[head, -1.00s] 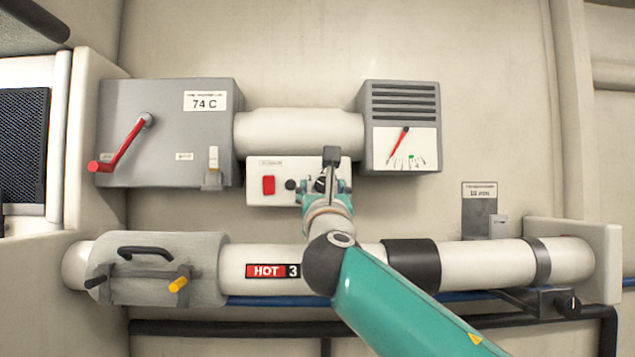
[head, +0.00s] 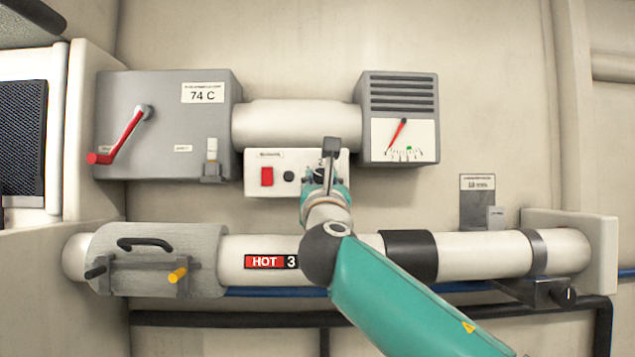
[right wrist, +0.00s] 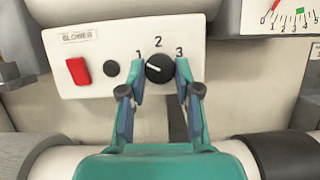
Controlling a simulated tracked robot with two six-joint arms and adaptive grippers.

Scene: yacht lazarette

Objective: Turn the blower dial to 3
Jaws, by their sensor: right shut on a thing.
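The blower panel (right wrist: 105,85) is a white box labelled BLOWER, and it also shows in the head view (head: 258,189). Its black round dial (right wrist: 160,67) has the numbers 1, 2 and 3 around its top. The dial's white mark points left and slightly up, nearest the 1. My right gripper (right wrist: 161,80) is shut on the dial, with one finger at each side. In the head view, the right gripper (head: 324,178) covers most of the dial. My left gripper is not in view.
A red switch (right wrist: 78,71) and a small black knob (right wrist: 111,68) sit left of the dial. A grey vent box with a gauge (head: 405,138) is at upper right. A white pipe marked HOT 3 (head: 240,276) runs below the panel. A red-handled grey box (head: 210,125) is left.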

